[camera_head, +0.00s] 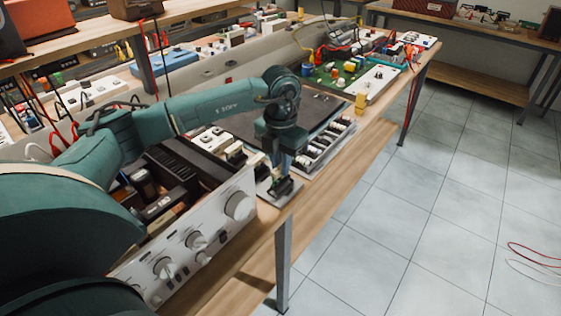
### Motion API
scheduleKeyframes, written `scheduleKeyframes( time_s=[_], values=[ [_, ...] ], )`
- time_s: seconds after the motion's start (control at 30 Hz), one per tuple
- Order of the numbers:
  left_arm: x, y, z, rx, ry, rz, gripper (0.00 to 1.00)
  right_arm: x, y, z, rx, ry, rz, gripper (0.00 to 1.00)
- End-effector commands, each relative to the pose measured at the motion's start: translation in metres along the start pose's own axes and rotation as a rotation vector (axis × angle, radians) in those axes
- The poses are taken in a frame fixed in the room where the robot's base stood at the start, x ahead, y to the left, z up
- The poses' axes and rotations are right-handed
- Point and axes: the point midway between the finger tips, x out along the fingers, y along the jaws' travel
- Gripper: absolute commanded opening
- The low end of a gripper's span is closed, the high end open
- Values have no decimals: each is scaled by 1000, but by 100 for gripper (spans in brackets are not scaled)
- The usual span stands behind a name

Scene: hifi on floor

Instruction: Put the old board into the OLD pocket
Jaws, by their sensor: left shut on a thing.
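My left gripper (281,178) points down near the front edge of the bench, just right of the silver hi-fi. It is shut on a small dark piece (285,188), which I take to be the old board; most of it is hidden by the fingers. A flat light-grey plate (264,188) lies under and beside the gripper. I cannot tell whether the piece touches it. No OLD label can be read. My right gripper is not in view.
The open hi-fi (205,240) with large knobs stands left of the gripper. A dark mat (318,108) and a tray of small parts (325,148) lie behind. A green circuit board (335,75) is farther back.

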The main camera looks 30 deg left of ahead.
Motion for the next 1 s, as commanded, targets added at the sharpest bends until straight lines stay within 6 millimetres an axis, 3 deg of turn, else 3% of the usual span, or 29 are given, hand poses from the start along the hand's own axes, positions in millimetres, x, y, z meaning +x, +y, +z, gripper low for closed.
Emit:
scheduleKeyframes(
  time_s=[1.0],
  values=[
    [13,0,0,0,0,0,0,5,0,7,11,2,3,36]
  ],
)
